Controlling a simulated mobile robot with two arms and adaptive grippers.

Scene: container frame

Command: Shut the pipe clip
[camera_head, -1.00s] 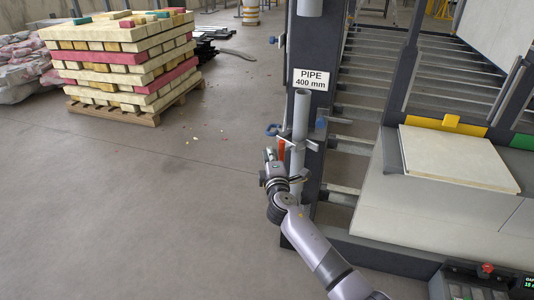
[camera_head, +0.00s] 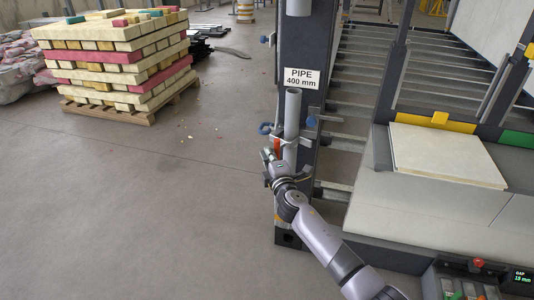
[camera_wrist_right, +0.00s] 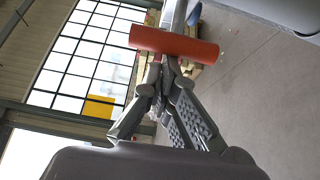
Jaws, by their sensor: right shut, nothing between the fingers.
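A grey pipe (camera_head: 292,112) stands upright against a dark post below the label reading "PIPE 400 mm". An orange-red handle (camera_head: 277,146) is beside the pipe on its left, at the clip. In the right wrist view this handle (camera_wrist_right: 175,44) is a red cylinder lying across, just beyond my fingertips. My right gripper (camera_head: 268,154) is at the handle in the head view. Its fingers (camera_wrist_right: 158,74) are shut with nothing between them; I cannot tell whether the tips touch the handle. The clip's jaw is mostly hidden by my arm. My left gripper is not in view.
The dark post (camera_head: 312,50) carries blue knobs (camera_head: 311,121) near the pipe. A rack with metal bars (camera_head: 400,60) and a bench with a pale board (camera_head: 445,155) stand right. A pallet of blocks (camera_head: 120,60) is far left.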

